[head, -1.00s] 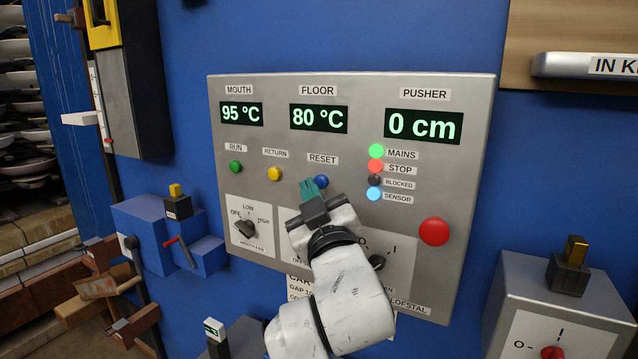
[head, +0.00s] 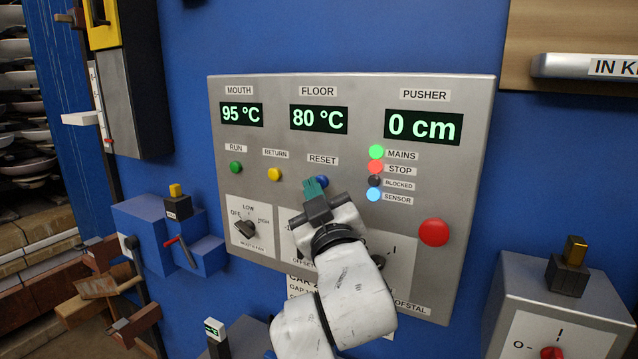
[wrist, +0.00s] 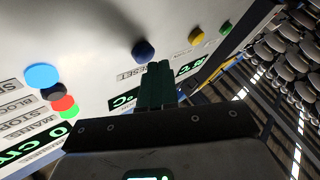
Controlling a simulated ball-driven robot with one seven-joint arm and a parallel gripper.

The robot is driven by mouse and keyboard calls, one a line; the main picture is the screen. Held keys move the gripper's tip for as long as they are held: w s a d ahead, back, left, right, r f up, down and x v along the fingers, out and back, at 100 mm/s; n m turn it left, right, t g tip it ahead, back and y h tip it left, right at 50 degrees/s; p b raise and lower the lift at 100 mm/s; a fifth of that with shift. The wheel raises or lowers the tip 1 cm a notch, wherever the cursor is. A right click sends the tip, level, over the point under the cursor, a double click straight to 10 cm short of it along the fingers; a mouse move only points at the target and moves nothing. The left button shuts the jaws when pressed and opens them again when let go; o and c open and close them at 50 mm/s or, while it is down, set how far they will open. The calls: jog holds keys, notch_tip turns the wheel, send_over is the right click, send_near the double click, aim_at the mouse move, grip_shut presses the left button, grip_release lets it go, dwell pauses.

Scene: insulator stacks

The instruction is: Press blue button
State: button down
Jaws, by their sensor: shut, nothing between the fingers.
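The blue button (head: 322,181) sits under the RESET label on the grey control panel (head: 360,84). In the head view my gripper (head: 314,186) is in front of it and covers its left part. The green fingers are shut with nothing between them. Whether the tips touch the button I cannot tell.
A yellow button (head: 275,174) and a green button (head: 236,167) lie left of the blue one. Indicator lights (head: 375,172) and a large red button (head: 434,232) lie to the right. A dial (head: 246,229) is below.

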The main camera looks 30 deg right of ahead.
jog(key=shift+w+d, duration=0.3)
jog(key=shift+d, duration=0.15)
dwell(0.7)
jog(key=shift+s+a, duration=0.1)
jog(key=shift+a, duration=0.05)
jog(key=shift+s+a, duration=0.45)
jog(key=shift+a, duration=0.15)
jog(key=shift+a, duration=0.1)
jog(key=shift+s+a+b, duration=0.45)
jog(key=shift+s+a, duration=0.3)
jog(key=shift+a, duration=0.25)
jog(key=shift+s+a+b, duration=0.4)
jog(key=shift+s+a, duration=0.35)
jog(key=shift+a, duration=0.2)
